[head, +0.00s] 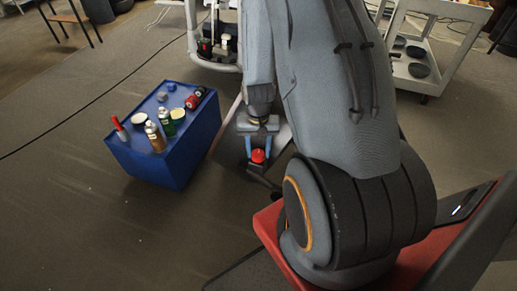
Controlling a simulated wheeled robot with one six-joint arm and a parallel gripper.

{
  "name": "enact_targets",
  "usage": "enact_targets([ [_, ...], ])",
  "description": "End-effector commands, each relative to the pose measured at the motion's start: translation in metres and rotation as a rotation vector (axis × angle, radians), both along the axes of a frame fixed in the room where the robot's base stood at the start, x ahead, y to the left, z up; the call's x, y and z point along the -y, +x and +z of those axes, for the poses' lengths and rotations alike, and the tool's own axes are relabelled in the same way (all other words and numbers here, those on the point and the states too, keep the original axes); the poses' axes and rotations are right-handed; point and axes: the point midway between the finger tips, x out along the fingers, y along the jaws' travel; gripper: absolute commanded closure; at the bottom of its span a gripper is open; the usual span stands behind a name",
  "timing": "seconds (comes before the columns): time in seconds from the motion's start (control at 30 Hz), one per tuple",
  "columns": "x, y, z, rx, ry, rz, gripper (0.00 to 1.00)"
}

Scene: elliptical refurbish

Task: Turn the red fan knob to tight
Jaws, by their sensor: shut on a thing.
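The red fan knob (258,156) is a small red cylinder with a stepped top, upright on a dark part of the machine below my arm. My gripper (258,147) points down from above, with a blue finger on each side of the knob. The fingers are shut on the knob. The marks that show the knob's turn are too small to read. The part under the knob is partly hidden by my gripper and arm.
A blue box (185,165) to the left carries spray cans, a red-and-white tube, rolls and small containers. A white-framed cart (425,85) with dark bowls stands at the back right. A white machine frame (215,62) stands behind my arm.

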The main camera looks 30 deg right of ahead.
Motion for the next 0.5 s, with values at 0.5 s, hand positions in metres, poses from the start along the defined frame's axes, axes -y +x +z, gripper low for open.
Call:
enact_targets([
  [0.5,0.0006,-0.0006,0.001,0.0,0.0,-0.489,0.83],
])
